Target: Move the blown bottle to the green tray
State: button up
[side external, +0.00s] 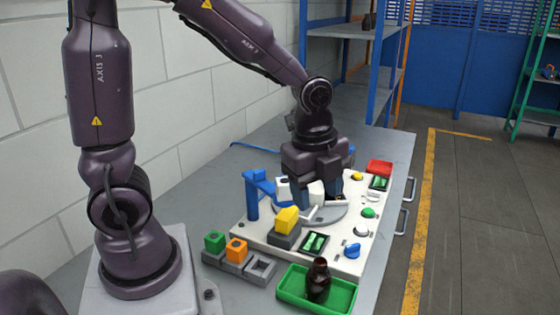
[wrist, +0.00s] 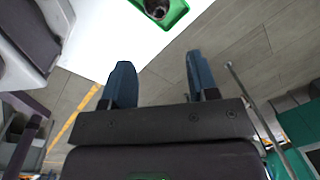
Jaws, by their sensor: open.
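A dark amber bottle (side external: 318,281) stands upright in the green tray (side external: 288,294) at the front of the bench. In the wrist view, the tray (wrist: 181,9) and the bottle (wrist: 156,7) show at the top edge, partly cut off. My gripper (side external: 319,192) is over the round grey plate of the white board, behind and apart from the tray and bottle. In the wrist view my gripper (wrist: 162,82) has its two blue fingers spread, with nothing between them.
The white board (side external: 350,264) carries a blue post (side external: 251,196), a yellow block (side external: 287,219), buttons and a blue knob (side external: 352,250). Grey holders with a green block (side external: 214,242) and an orange block (side external: 236,249) stand left of the tray. A red tray (side external: 380,168) lies at the back.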

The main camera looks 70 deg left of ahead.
jog(key=s+r+n+t, duration=0.4)
jog(key=s+r+n, duration=0.6)
jog(key=n, duration=0.6)
jog(key=shift+a+r, duration=0.2)
jog(key=shift+a, duration=0.2)
